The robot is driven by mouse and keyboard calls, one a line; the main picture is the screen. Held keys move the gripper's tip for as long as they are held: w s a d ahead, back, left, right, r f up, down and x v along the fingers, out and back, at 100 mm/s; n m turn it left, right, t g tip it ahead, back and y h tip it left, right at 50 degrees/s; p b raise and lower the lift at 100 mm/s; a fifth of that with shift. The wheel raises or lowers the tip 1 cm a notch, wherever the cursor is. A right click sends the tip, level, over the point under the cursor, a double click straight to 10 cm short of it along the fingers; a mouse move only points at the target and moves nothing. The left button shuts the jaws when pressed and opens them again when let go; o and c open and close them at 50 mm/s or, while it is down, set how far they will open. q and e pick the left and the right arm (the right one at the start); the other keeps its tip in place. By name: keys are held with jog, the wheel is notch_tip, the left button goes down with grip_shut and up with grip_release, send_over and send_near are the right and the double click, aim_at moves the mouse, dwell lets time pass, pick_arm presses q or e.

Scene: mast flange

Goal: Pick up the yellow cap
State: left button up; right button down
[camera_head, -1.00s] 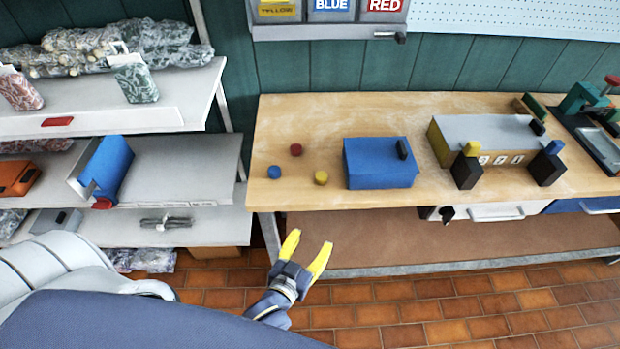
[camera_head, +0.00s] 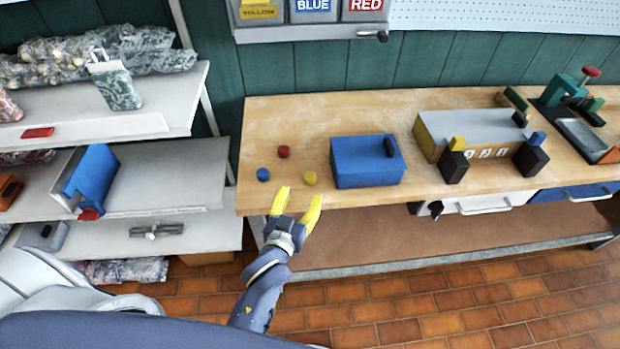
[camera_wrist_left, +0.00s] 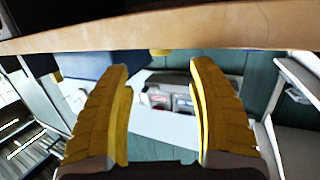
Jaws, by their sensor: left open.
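The yellow cap (camera_head: 310,178) is a small round piece on the wooden workbench (camera_head: 262,119), near its front edge and left of the blue box. My left gripper (camera_head: 297,200) is open and empty, its yellow fingers pointing at the bench's front edge, just short of the cap in the picture. In the left wrist view, the open fingers (camera_wrist_left: 162,90) stand apart with nothing between them, and the bench edge (camera_wrist_left: 200,32) crosses above. A small yellow bit at that edge may be the cap. My right gripper is not in view.
A red cap (camera_head: 283,152) and a blue cap (camera_head: 263,175) lie close to the yellow one. The blue box (camera_head: 367,162) stands to its right. A grey-topped fixture (camera_head: 470,130) is further right. Shelves (camera_head: 165,180) stand at the left.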

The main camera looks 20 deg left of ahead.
aim_at(309, 178)
pick_arm(q)
jog(key=shift+w+f, duration=0.15)
jog(key=shift+w, duration=1.2)
jog(key=shift+w+f, duration=0.2)
jog(key=shift+w, duration=1.15)
jog(key=shift+w+f, duration=0.15)
jog(key=shift+w, duration=1.2)
jog(key=c, duration=1.1)
